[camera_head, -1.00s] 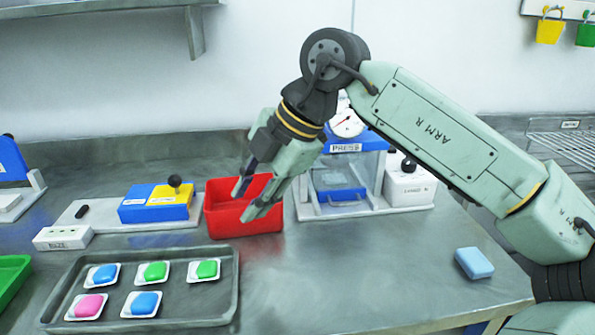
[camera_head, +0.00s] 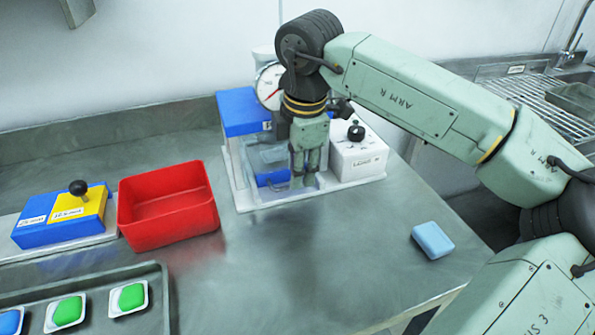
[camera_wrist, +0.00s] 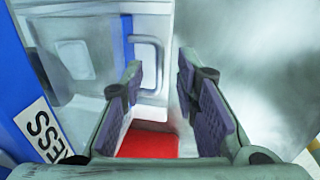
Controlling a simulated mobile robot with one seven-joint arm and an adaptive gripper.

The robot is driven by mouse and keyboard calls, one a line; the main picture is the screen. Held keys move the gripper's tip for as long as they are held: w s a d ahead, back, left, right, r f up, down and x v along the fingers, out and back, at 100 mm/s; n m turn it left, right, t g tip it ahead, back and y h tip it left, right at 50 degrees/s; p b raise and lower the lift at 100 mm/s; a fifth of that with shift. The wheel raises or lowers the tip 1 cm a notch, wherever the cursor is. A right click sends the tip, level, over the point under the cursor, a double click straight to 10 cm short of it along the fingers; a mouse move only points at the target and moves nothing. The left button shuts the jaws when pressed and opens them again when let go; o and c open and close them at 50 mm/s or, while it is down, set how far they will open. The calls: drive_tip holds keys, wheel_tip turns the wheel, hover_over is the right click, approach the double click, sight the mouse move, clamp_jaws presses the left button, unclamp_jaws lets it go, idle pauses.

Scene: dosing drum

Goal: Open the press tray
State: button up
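The press (camera_head: 246,112) has a blue top, a round gauge and a clear front. Its blue tray (camera_head: 272,178) shows low inside, partly hidden by my gripper. In the wrist view, the tray's pale loop handle (camera_wrist: 158,48) stands beside a strip of blue, ahead of the fingers. My gripper (camera_head: 303,180) points down in front of the press, near the tray's right side. In the wrist view, my gripper (camera_wrist: 162,95) is open, with a gap between its dark pads and nothing between them. I cannot tell whether a finger touches the handle.
A red bin (camera_head: 168,225) stands left of the press; red also shows in the wrist view. A white control box (camera_head: 356,157) with a black knob is to the right. A light blue block (camera_head: 432,240) lies on the counter. The counter in front of the press is clear.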

drive_tip(key=shift+w+a+f, duration=0.1)
drive_tip(key=shift+w+f, duration=0.05)
drive_tip(key=shift+f, duration=0.55)
drive_tip(key=shift+w+f, duration=0.1)
drive_tip(key=shift+f, duration=0.55)
drive_tip(key=shift+c, duration=0.3)
clamp_jaws()
drive_tip(key=c, duration=0.5)
unclamp_jaws()
drive_tip(key=shift+c, duration=0.2)
drive_tip(key=o, duration=0.6)
drive_tip(key=shift+f, duration=0.1)
